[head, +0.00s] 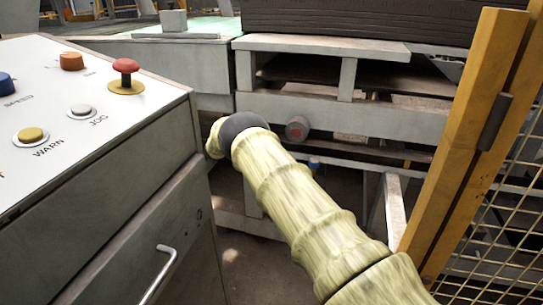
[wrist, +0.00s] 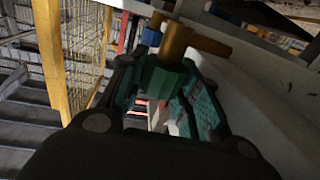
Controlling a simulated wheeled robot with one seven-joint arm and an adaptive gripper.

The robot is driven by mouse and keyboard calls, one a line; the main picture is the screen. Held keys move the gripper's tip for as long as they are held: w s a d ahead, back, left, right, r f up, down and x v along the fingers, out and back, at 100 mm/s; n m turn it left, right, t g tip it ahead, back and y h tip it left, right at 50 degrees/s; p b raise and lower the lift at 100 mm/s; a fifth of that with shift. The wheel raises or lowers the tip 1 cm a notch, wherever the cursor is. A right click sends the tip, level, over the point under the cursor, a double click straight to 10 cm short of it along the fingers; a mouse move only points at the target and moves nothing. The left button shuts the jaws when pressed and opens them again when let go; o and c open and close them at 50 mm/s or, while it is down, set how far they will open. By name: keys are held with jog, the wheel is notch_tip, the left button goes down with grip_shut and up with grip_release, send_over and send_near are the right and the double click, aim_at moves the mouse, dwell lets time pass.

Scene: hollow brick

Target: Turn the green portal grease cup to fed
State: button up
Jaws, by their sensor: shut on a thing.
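In the wrist view, the green grease cup (wrist: 161,78) sits between the two fingers of my gripper (wrist: 160,88). The fingers are closed on its sides. A brass-coloured stem (wrist: 177,43) rises just behind the cup, with a darker brown cylinder (wrist: 208,43) reaching right from it. No position mark or word for fed can be read, so I cannot tell the cup's turn. In the head view, my sleeved arm reaches forward and left, and its end hides my gripper and the cup.
A control panel (head: 60,110) with buttons and a red mushroom knob (head: 126,67) stands at the left. A grey frame (head: 345,118) is ahead. A yellow post (head: 470,130) and mesh guard (head: 495,240) are at the right. A pale beam (wrist: 265,105) runs close right of my gripper.

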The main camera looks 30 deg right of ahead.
jog(key=o, duration=1.1)
jog(key=shift+r, duration=0.1)
jog(key=shift+c, duration=0.2)
jog(key=shift+c, duration=0.7)
notch_tip(320, 180, down, 4)
jog(key=b, duration=0.3)
jog(key=shift+r, duration=0.25)
jog(key=shift+d+r, duration=0.1)
